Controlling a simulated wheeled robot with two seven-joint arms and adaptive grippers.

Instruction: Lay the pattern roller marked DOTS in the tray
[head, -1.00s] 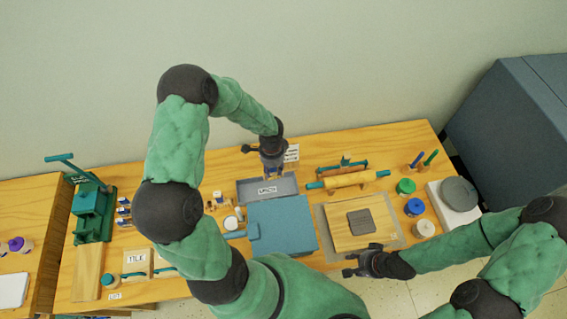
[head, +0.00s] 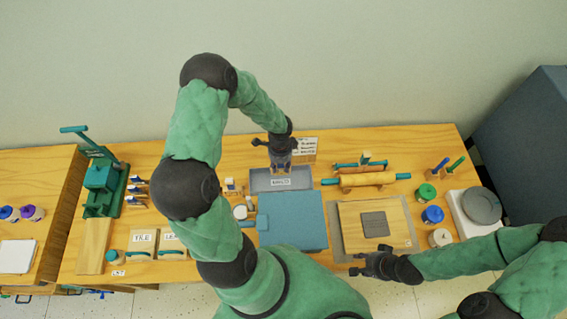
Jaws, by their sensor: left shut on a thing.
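The grey tray (head: 258,186) lies at the back middle of the table, with a white label on its front wall. My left gripper (head: 281,170) is over the tray's back part, pointing down. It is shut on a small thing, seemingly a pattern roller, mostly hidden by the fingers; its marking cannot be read. I cannot tell whether it touches the tray floor. Another small roller-like piece (head: 229,187) stands left of the tray. My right gripper (head: 361,265) is open and empty at the table's front edge, below the wooden board.
A rolling pin (head: 368,179) lies on the right, behind a board (head: 349,220) with a grey slab (head: 375,224). A sign (head: 304,148) stands behind the tray. A green press (head: 101,180) stands far left.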

